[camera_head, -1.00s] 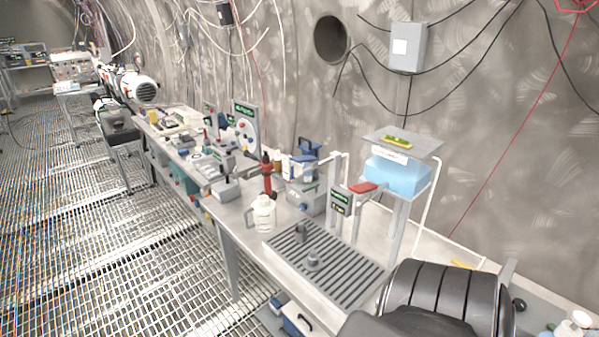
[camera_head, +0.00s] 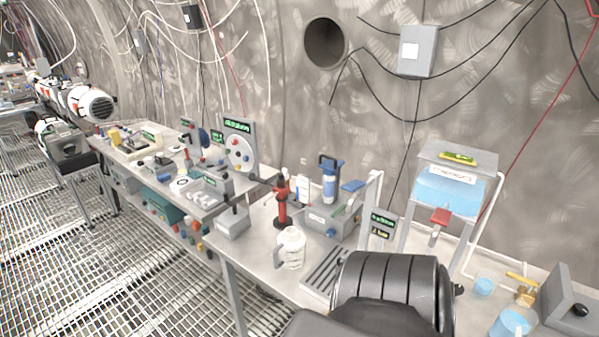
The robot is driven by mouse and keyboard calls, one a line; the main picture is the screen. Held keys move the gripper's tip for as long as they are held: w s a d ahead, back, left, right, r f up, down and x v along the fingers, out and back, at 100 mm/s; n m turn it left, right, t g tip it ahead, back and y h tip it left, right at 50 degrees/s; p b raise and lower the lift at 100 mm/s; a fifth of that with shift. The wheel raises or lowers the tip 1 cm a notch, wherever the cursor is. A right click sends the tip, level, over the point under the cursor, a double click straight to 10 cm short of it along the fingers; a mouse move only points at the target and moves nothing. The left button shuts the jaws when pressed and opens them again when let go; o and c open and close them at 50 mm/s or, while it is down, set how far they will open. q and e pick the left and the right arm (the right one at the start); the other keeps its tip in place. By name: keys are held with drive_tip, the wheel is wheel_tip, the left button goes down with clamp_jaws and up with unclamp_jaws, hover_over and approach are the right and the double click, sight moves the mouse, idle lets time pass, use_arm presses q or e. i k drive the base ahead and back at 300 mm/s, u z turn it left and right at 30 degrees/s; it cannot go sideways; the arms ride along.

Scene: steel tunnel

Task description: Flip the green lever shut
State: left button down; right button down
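I cannot make out a green lever for certain. A small yellow-green piece (camera_head: 458,157) lies on top of the blue water tank (camera_head: 450,190) at the right of the bench. A red lever or tap (camera_head: 440,217) is at the tank's front. A yellow handle (camera_head: 522,280) sits on a brass fitting at the far right. Neither of my grippers is in view. A dark, ribbed, rounded part, which seems to be my arm, covers the bench front and part of the slatted tray (camera_head: 326,268).
The bench (camera_head: 262,240) runs along the curved wall. A white jug (camera_head: 290,248), a red stand (camera_head: 282,205) and a blue-topped device (camera_head: 329,182) stand on it. The grated floor (camera_head: 150,270) at left is clear.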

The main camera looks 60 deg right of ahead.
sight(342, 210)
drive_tip(key=i, duration=2.05)
drive_tip(key=z, duration=2.75)
